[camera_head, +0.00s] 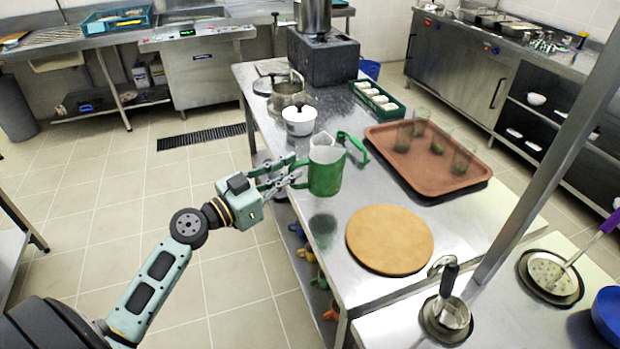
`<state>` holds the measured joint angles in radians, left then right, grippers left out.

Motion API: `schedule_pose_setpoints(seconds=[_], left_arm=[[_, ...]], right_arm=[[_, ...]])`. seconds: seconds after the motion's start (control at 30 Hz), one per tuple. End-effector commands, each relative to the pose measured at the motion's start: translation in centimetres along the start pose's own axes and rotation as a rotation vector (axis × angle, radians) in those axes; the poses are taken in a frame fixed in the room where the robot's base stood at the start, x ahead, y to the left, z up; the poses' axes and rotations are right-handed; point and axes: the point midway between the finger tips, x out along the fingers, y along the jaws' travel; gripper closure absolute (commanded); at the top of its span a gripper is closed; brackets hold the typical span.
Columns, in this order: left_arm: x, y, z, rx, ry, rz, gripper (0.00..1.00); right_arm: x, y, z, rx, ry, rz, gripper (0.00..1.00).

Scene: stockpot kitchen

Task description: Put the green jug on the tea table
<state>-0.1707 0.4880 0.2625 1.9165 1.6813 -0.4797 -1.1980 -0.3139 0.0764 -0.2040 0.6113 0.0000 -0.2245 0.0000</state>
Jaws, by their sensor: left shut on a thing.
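The green jug (326,178) is upright, with a pale inside and a green handle on its right side. It appears held above the left edge of the long steel table (375,285), with a dark shadow on the steel below it. I cannot tell for certain which surface is the tea table. My right gripper is not in view.
A grey post (545,155) stands at right, near a ladle (447,300).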

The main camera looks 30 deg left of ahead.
Motion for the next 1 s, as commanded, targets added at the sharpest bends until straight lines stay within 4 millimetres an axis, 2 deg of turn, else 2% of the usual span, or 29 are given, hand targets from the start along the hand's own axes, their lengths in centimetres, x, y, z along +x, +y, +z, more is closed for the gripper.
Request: schedule_pose_setpoints(seconds=[0.1, 0.27, 0.37, 0.6, 1.0], left_arm=[[2.2, 0.5, 1.1, -0.003, 0.004, -0.002, 1.0], [3.6, 0.9, 2.2, 0.0, 0.002, -0.002, 1.0], [3.7, 1.0, 3.0, -0.002, 0.0, -0.002, 1.0], [3.5, 1.3, 6.0, -0.003, 0.0, -0.002, 1.0], [3.5, 1.4, 6.6, 0.001, 0.001, -0.001, 1.0]], right_arm=[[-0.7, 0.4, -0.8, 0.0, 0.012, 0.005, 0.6], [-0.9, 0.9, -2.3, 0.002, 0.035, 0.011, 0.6], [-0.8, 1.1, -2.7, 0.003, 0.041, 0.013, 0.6], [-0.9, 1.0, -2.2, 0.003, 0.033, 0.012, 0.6], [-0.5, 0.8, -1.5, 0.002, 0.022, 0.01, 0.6]])
